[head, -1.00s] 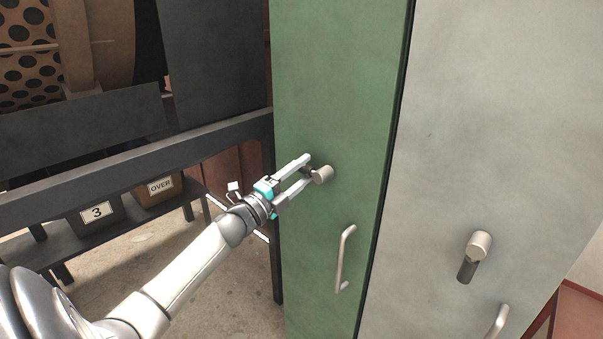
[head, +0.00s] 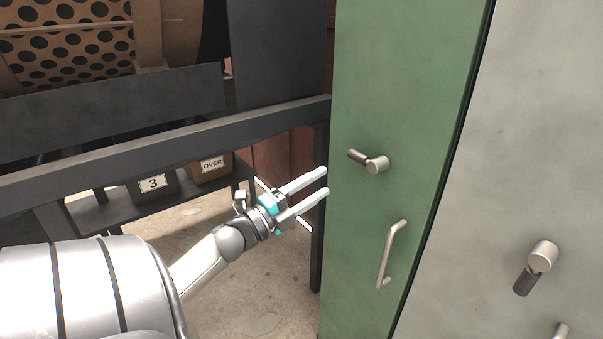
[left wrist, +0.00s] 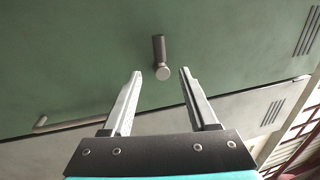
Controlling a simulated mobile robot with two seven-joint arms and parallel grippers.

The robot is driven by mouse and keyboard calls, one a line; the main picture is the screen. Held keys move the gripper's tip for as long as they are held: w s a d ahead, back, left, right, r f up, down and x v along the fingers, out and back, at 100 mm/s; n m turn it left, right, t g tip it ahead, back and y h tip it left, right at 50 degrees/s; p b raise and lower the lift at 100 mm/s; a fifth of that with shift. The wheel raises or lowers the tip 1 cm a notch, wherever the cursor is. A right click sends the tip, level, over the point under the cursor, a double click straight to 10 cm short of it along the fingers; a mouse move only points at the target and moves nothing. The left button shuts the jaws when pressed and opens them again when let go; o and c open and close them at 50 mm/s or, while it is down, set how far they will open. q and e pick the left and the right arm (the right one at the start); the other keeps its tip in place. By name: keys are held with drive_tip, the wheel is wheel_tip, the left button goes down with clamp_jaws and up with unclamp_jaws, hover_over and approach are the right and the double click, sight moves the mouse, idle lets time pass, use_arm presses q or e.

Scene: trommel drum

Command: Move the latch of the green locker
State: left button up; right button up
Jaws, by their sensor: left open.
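The green locker (head: 400,90) stands right of centre in the head view. Its latch (head: 372,162) is a round pale knob with a dark-tipped lever pointing left and slightly up. My left gripper (head: 326,181) is open and empty, left of the latch and a little below it, apart from it. In the left wrist view the latch (left wrist: 161,60) shows ahead, beyond and between the open fingers (left wrist: 160,76). The locker's bar handle (head: 391,255) is below the latch. My right gripper is not in view.
A grey locker (head: 550,130) with its own latch (head: 537,267) stands close on the right. A dark frame beam (head: 150,155) crosses on the left, with bins marked 3 (head: 153,184) and OVER (head: 212,166) behind it. Concrete floor shows below.

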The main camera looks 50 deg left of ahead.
use_arm(q)
drive_tip(key=shift+v, duration=1.9)
drive_tip(key=s+d+f+n+g+y+b, duration=0.1)
drive_tip(key=s+f+n+g+y+b, duration=0.2)
drive_tip(key=f, duration=1)
drive_tip(key=s+d+f+n+g+b, duration=0.15)
drive_tip(key=f+n, duration=0.35)
drive_tip(key=f, duration=0.7)
drive_tip(key=s+f+n+g+y+b, duration=0.15)
drive_tip(key=f+n+g, duration=0.25)
drive_tip(key=f, duration=0.9)
drive_tip(key=s+d+f+n+g+h+b, duration=0.1)
drive_tip(key=s+d+f+n+g, duration=0.15)
drive_tip(key=s+d+f, duration=0.4)
drive_tip(key=s+d+f+n+g+b, duration=0.1)
drive_tip(key=s+d+f+g, duration=0.25)
drive_tip(key=s+f, duration=0.6)
drive_tip(key=s+d+f+n+g+h+b, duration=0.1)
drive_tip(key=s+d+f+g, duration=0.3)
drive_tip(key=s+d+f, duration=0.6)
drive_tip(key=shift+s+d+f+g+h+b, duration=0.35)
drive_tip(key=shift+s+f+b, duration=0.1)
drive_tip(key=shift+s+b, duration=0.35)
